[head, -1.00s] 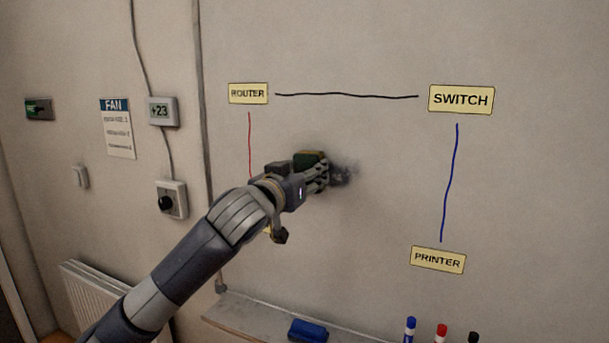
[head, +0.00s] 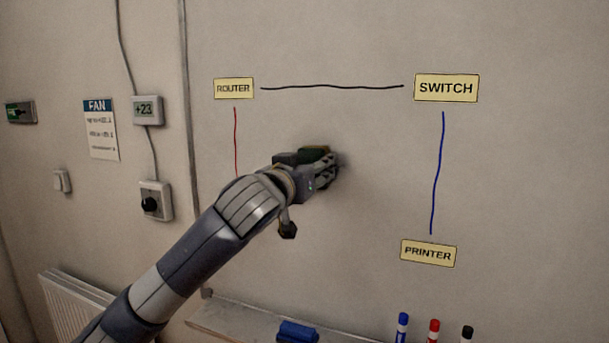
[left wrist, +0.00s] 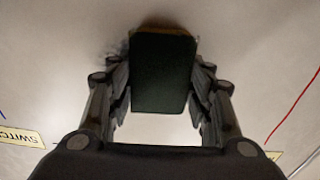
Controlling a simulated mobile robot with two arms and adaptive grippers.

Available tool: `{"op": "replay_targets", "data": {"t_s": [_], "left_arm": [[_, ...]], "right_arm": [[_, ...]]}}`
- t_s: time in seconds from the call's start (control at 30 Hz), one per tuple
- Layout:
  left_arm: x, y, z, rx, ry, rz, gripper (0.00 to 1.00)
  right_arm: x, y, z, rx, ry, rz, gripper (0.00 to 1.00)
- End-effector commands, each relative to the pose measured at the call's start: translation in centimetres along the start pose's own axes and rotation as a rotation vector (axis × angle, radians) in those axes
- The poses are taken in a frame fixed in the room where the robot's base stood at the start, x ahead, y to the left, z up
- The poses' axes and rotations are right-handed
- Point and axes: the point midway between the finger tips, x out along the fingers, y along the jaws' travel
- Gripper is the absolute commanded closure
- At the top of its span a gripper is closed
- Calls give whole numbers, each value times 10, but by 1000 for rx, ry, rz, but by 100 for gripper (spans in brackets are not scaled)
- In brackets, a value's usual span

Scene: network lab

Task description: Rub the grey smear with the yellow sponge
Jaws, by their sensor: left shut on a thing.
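My left gripper (head: 328,170) is shut on the sponge (head: 315,153) at the whiteboard wall. In the left wrist view the sponge (left wrist: 162,75) sits between both fingers, its dark green face towards the camera and a thin yellow edge at its far end. The far end is at the wall; I cannot tell how firmly it presses. The grey smear (head: 344,162) shows as a faint dark patch just right of the fingers, and beside the sponge in the left wrist view (left wrist: 121,48). The sponge and fingers hide part of it. My right gripper is not in view.
Labels ROUTER (head: 233,88), SWITCH (head: 446,88) and PRINTER (head: 428,253) are joined by drawn lines; my arm hides the red line's lower end. A ledge below holds a blue eraser (head: 298,331) and markers (head: 433,330).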

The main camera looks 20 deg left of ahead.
Motion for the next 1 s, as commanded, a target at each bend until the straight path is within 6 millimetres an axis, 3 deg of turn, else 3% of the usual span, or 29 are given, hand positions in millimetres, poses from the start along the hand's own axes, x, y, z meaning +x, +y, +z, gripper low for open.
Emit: {"op": "replay_targets", "data": {"t_s": [0.33, 0.67, 1.0], "left_arm": [[2, 28, 4, 0, 1, 4, 72], [3, 43, 4, 0, -1, 5, 72], [1, 72, 6, 0, 0, 6, 72]], "right_arm": [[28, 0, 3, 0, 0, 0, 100], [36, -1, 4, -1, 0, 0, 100], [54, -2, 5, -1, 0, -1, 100]]}}
